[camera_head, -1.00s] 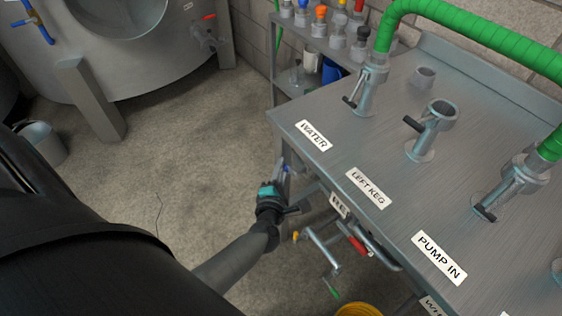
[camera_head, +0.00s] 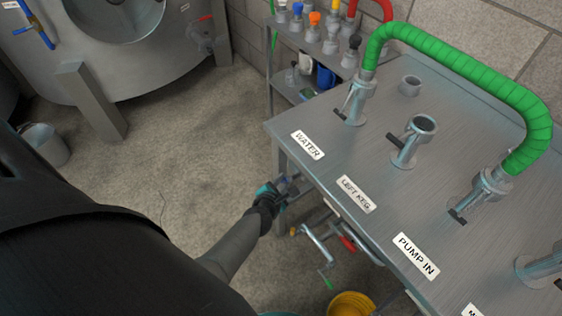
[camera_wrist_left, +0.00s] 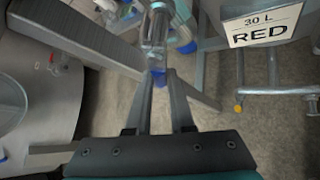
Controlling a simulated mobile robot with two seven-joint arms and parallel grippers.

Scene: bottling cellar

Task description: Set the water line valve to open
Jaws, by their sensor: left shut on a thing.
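The "WATER" label (camera_head: 307,144) is on the near left corner of the steel table. Behind it stands a port with a black lever (camera_head: 341,115) and a green hose (camera_head: 460,67) fitted on top. My left gripper (camera_head: 284,186) is below the table's left front edge, beside a table leg. It is shut on a small blue part, apparently a handle. In the left wrist view, the blue part (camera_wrist_left: 158,77) shows between my fingertips, below a shiny cylindrical fitting (camera_wrist_left: 155,36). I cannot tell which way the handle is turned. My right gripper is not in view.
The steel table (camera_head: 300,122) fills the right side. A crank-like pipe (camera_head: 316,246) and a red handle (camera_head: 348,243) hang under its edge. A yellow coil or tub (camera_head: 352,303) is below. A bucket (camera_head: 46,146) stands left. The floor between is clear.

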